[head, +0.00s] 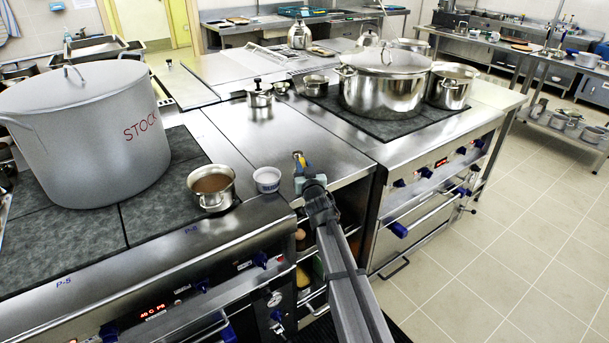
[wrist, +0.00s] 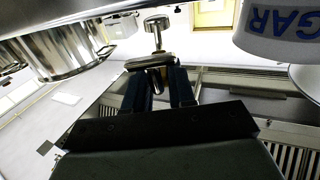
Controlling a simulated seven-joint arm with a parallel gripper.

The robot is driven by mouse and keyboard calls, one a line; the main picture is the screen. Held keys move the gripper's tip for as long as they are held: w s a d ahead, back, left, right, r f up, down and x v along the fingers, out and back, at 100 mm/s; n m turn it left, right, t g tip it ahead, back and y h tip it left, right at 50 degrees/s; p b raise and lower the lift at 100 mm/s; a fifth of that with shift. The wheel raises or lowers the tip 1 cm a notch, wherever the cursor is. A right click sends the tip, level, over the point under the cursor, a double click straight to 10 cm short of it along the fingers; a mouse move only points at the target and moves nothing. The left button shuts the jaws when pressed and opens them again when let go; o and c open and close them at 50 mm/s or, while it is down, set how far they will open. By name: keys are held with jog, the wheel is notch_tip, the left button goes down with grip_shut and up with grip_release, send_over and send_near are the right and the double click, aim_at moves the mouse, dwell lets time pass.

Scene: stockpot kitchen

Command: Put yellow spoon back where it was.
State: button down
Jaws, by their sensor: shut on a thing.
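My gripper (head: 304,176) is over the steel counter's front edge, just right of the white sugar bowl. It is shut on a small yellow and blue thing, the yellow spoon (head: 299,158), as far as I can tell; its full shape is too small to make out. In the wrist view the two dark fingers (wrist: 160,88) stand close together with metal between and beyond them; I cannot tell there which part is the spoon. The sugar bowl (head: 267,179) also shows in the wrist view, upside down at the upper right (wrist: 278,25).
A small pot of brown liquid (head: 212,187) and the large stock pot (head: 88,130) stand on the left stove. A big lidded pot (head: 384,82) stands on the right stove. A small lidded vessel (head: 259,97) is farther back. The steel counter (head: 290,130) between is mostly clear.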

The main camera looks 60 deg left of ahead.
jog(key=shift+f, duration=1.35)
jog(key=shift+f, duration=0.15)
jog(key=c, duration=0.9)
grip_release()
jog(key=shift+c, duration=0.2)
